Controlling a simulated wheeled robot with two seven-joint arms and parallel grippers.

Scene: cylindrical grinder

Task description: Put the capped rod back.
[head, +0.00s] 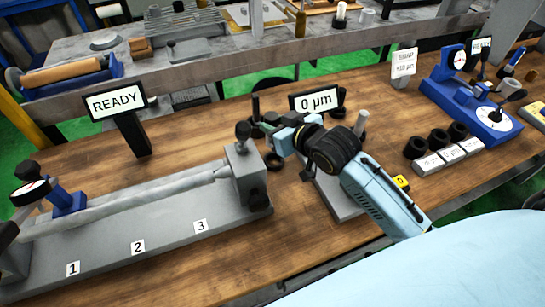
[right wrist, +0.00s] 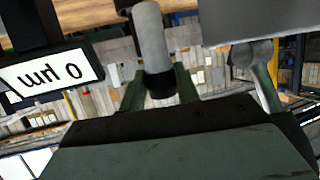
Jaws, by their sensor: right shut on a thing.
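My right gripper (head: 265,126) comes in from the right and its fingers are beside the upright grey end block (head: 250,175) of the bench fixture. In the right wrist view its green fingers (right wrist: 158,92) are closed around the dark end of a grey rod (right wrist: 150,40), which I take to be the capped rod. In the head view the held piece is mostly hidden by the fingers; a thin dark upright piece (head: 256,106) shows at them. I cannot tell whether the rod touches anything below. My left gripper is not in view.
The long fixture carries a grey shaft (head: 130,200) and labels 1, 2 and 3. A READY sign (head: 118,101) stands behind it, a 0 µm display (head: 315,100) behind my gripper. Black rings (head: 437,140) and a blue gauge stand (head: 470,105) are at right.

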